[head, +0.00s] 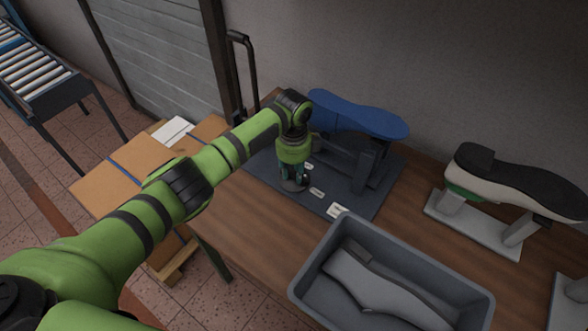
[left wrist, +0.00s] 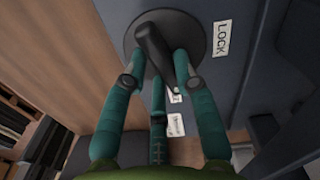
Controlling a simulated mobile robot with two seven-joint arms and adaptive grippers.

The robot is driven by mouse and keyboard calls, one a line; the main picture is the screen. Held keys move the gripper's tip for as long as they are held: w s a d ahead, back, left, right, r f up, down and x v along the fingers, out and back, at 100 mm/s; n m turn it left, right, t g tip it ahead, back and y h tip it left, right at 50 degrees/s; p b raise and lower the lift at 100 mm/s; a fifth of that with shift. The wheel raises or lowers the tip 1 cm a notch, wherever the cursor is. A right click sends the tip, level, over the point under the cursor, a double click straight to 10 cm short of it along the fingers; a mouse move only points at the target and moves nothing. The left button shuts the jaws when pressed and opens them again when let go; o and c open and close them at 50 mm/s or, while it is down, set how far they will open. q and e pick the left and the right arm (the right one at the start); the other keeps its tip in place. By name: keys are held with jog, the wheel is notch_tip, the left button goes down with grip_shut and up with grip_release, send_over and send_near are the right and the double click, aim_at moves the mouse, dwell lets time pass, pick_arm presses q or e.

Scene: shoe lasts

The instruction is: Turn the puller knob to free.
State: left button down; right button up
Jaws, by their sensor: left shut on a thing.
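The puller (head: 385,178) is a dark base plate with a blue sole-shaped top (head: 358,115) on posts. Its knob (left wrist: 152,42) is a dark round disc with a raised bar handle, seen in the left wrist view. The bar slants down and right, its pale-marked tip near a white label (left wrist: 175,96) partly hidden by a finger. A LOCK label (left wrist: 222,39) is right of the disc. Another label (left wrist: 176,124) is too small to read. My left gripper (head: 292,178) points down at the knob, its teal fingers (left wrist: 160,66) shut around the bar. My right gripper is out of view.
A grey bin (head: 312,268) holding a grey shoe last stands at the front of the wooden table (head: 250,225). A shoe on a stand (head: 510,190) is at the right. Cardboard boxes (head: 105,190) are at the left, with a roller conveyor (head: 30,65) beyond.

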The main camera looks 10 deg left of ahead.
aim_at(293, 174)
pick_arm(q)
jog(key=shift+m, duration=1.3)
jog(key=c, duration=1)
grip_release()
jog(key=shift+o, duration=0.2)
notch_tip(293, 174, up, 12)
